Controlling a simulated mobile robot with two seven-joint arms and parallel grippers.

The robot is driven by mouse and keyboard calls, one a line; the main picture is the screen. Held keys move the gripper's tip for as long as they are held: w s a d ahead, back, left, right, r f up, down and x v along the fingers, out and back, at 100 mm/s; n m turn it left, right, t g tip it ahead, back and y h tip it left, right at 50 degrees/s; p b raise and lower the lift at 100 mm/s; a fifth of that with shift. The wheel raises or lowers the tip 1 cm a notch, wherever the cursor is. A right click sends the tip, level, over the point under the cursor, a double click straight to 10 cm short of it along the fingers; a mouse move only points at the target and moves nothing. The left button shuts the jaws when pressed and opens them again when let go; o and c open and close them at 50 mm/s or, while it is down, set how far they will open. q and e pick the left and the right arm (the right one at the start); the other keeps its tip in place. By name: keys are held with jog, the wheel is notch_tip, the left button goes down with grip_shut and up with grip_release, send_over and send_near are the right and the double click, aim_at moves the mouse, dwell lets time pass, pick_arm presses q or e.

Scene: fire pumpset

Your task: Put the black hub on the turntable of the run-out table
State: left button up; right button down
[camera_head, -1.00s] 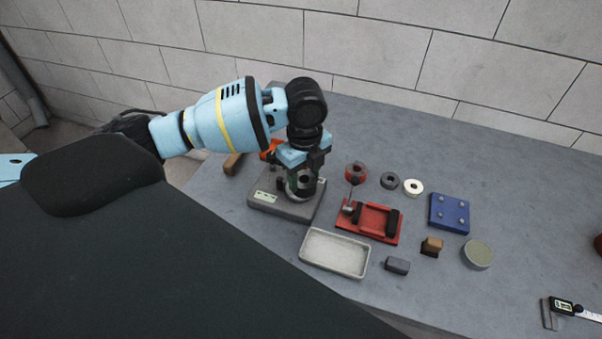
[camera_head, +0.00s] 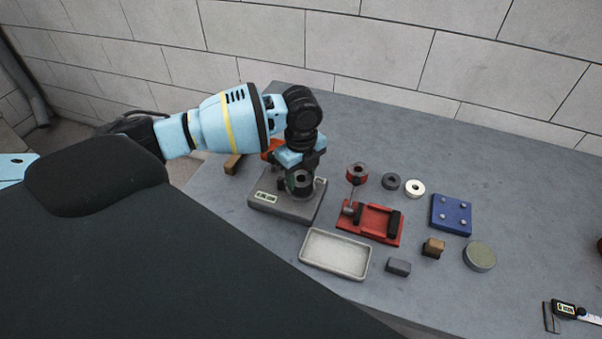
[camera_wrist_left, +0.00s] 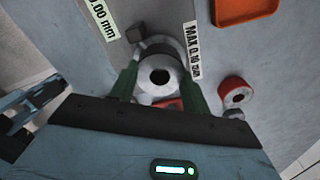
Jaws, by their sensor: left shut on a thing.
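The run-out table (camera_head: 283,208) is a grey base with a small display, on the bench left of the middle in the head view. My left gripper (camera_head: 300,184) points down over its turntable. It is shut on the black hub (camera_head: 303,178), a dark round piece with a central hole. In the left wrist view the green fingers of the gripper (camera_wrist_left: 160,88) stand on both sides of the hub (camera_wrist_left: 158,76), over a round grey part of the table. I cannot tell whether the hub touches the turntable. My right gripper is in neither view.
Right of the run-out table are a red fixture (camera_head: 386,225), a red ring-shaped part (camera_head: 357,174), a dark ring (camera_head: 391,181), a white ring (camera_head: 414,187) and a blue block (camera_head: 451,215). A pale tray (camera_head: 335,254) lies in front.

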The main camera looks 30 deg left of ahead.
pick_arm(q)
jog(key=o, duration=1.3)
jog(key=shift+f, duration=0.1)
notch_tip(320, 180, up, 12)
jog(key=shift+r+p, duration=0.15)
jog(key=shift+p, duration=0.25)
